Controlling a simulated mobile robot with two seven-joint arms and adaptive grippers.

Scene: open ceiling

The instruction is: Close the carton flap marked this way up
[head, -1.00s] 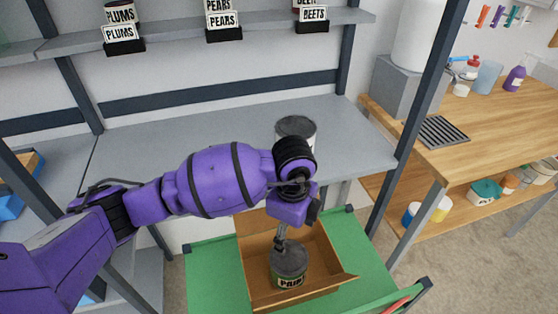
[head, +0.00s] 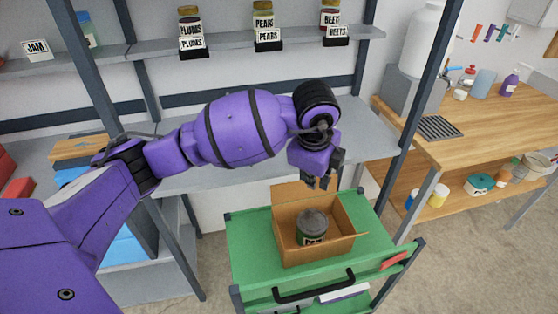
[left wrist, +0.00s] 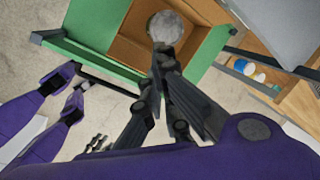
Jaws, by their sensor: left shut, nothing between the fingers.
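An open brown carton (head: 322,250) stands on the green cart top, its back flap (head: 291,196) raised. No "this way up" marking is readable. A grey-lidded paint can (head: 312,228) stands upright inside the carton. My left gripper (head: 322,184) is above the carton's back edge, shut and empty, clear of the can. In the left wrist view its fingers (left wrist: 160,60) overlap the lower edge of the can lid (left wrist: 166,27), with the carton (left wrist: 133,38) around it.
The green cart (head: 250,245) has a dark front handle (head: 315,288) and a red item (head: 393,260) at its right edge. A grey shelf unit (head: 215,170) stands behind, with a post right of the carton. A wooden bench (head: 480,140) is at right.

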